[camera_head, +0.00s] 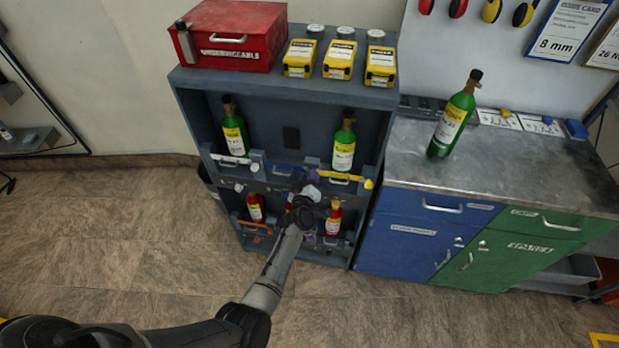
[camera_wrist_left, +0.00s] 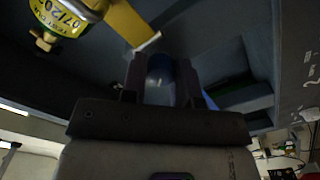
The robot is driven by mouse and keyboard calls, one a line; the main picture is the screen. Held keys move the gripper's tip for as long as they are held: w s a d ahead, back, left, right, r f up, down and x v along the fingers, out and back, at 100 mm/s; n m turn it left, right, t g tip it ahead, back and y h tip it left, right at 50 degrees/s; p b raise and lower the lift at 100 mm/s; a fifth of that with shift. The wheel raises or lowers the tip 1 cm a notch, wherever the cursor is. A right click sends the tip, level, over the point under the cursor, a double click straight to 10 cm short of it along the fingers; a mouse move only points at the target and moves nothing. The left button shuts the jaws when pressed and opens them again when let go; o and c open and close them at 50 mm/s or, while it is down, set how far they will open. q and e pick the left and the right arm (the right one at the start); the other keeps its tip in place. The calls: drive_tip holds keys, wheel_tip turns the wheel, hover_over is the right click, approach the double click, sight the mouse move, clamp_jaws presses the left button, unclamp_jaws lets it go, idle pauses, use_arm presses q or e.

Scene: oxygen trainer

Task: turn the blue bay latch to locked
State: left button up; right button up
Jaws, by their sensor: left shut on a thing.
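A grey bottle rack (camera_head: 290,90) has colored latches along its shelf fronts. The blue latch (camera_head: 283,170) is in the middle of the upper row, between a white latch (camera_head: 230,160) and a yellow latch (camera_head: 345,177). My left gripper (camera_head: 304,192) reaches the rack front just below the blue latch and hides part of it. In the left wrist view, its fingers are shut on a dark bluish rounded piece (camera_wrist_left: 160,72), which looks like the blue latch's handle. The latch's exact angle is hard to tell. My right gripper is not in view.
Green bottles (camera_head: 234,130) (camera_head: 344,145) stand in the upper bays and red bottles (camera_head: 255,208) (camera_head: 333,220) in the lower ones. A red box (camera_head: 235,30) sits on top. A metal-topped cabinet (camera_head: 540,165) stands to the right. The floor at left is clear.

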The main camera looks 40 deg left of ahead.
use_arm(q)
drive_tip(key=n+b, duration=0.1)
drive_tip(key=n, duration=0.8)
drive_tip(key=shift+f+n+b, duration=0.1)
drive_tip(key=shift+n+b, duration=0.2)
idle(0.4)
drive_tip(key=o, duration=0.9)
